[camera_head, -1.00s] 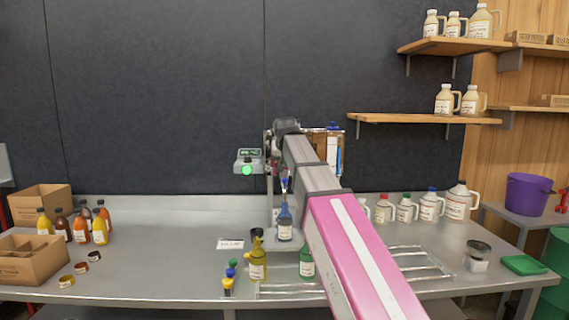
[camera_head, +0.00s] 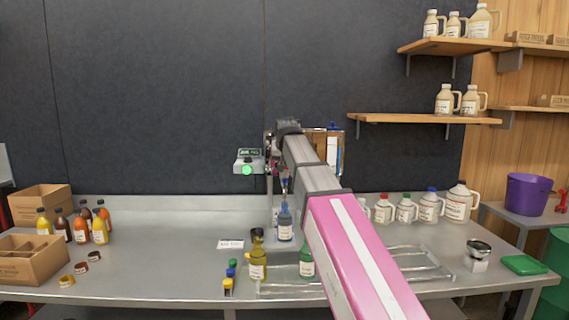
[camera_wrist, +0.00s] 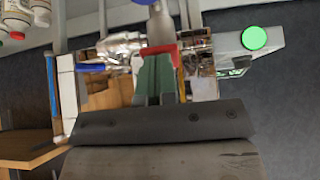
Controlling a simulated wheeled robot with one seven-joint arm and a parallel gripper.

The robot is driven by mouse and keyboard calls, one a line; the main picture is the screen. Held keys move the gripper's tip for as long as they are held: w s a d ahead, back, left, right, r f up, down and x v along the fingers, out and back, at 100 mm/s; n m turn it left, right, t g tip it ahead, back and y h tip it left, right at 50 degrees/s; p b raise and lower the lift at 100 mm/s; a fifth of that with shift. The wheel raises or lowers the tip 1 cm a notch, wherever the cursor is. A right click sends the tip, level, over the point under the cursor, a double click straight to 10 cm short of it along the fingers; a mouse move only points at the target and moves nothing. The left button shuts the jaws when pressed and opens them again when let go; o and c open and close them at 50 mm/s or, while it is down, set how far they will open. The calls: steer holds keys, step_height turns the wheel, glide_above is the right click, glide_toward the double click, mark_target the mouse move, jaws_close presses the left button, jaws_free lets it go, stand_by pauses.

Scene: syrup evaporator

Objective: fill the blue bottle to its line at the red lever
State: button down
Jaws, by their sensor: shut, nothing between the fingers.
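The blue bottle (camera_head: 285,226) stands upright on the bench below the dispenser, at the middle of the head view. A pale label is on its front. Its line and fill level are too small to make out. My gripper (camera_wrist: 157,78) is shut and empty, with greenish fingers in the middle of the wrist view. Red, apparently part of the red lever (camera_wrist: 177,62), shows right beside the fingertips; I cannot tell whether they touch it. In the head view my arm hides the gripper and lever.
A box with a lit green lamp (camera_head: 247,169) hangs left of the dispenser. A yellow bottle (camera_head: 257,267) and a green bottle (camera_head: 306,264) stand in front. Cardboard boxes (camera_head: 28,262) and filled bottles stand left; jugs (camera_head: 404,210) stand right.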

steer(key=shift+r, duration=0.8)
